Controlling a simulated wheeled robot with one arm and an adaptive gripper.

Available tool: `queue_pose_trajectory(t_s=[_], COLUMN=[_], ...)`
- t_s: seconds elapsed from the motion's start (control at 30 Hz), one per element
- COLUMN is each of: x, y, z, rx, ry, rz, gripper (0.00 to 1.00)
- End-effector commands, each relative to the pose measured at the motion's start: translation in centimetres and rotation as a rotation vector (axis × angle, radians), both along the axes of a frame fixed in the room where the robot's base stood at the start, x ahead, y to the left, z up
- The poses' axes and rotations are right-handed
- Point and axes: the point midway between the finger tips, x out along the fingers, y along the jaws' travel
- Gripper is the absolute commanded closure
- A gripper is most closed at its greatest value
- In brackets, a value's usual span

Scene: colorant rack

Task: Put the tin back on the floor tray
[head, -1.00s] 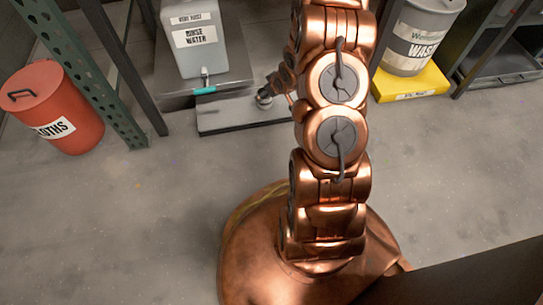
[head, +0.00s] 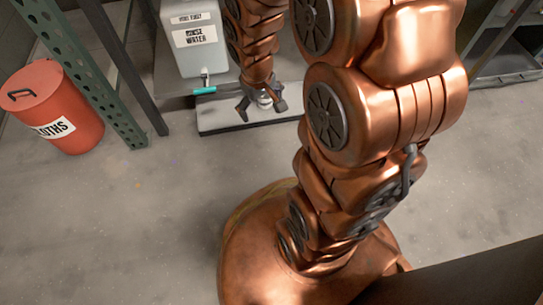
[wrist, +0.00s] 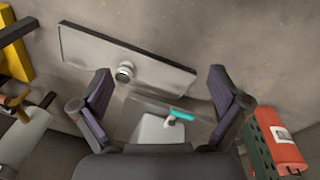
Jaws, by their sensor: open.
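A small pale tin (head: 265,100) stands on the flat grey floor tray (head: 220,125), towards the tray's back edge. In the wrist view the tin (wrist: 125,72) is seen from above on the floor tray (wrist: 85,43), near its long edge. My gripper (head: 262,103) points down at the tin, with dark fingers spread around it in the head view. In the wrist view my gripper (wrist: 160,80) is open, and the tin shows between the fingers, closer to the left one. I see no finger clearly touching the tin.
A rinse water container (head: 190,38) with a teal tap (head: 205,90) stands just behind the tray. A red bin (head: 55,110) and a green rack post (head: 90,75) are at left. A yellow object (wrist: 15,50) shows in the wrist view. The floor in front is clear.

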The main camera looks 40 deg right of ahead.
Motion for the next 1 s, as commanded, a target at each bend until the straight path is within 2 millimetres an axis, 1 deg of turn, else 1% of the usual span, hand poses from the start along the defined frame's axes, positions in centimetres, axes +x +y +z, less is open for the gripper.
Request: queue_pose_trajectory(t_s=[0.03,0.17,0.2,0.4,0.5,0.6,0.7,1.0], x=[-1.3,-5.3,-6.7,-13.2,-15.7,-17.2,-18.0,-18.2], y=[1.0,3.3,4.0,7.2,8.4,9.1,9.4,9.4], z=[1.1,3.2,3.7,6.3,7.1,7.6,7.9,7.9], rx=[0.005,0.023,0.031,0.065,0.081,0.091,0.096,0.097], ry=[0.016,0.082,0.106,0.212,0.253,0.275,0.291,0.295], rz=[-0.001,-0.015,-0.020,-0.028,-0.029,-0.029,-0.030,-0.030], gripper=[0.01,0.01,0.01,0.01,0.01,0.01,0.01,0.01])
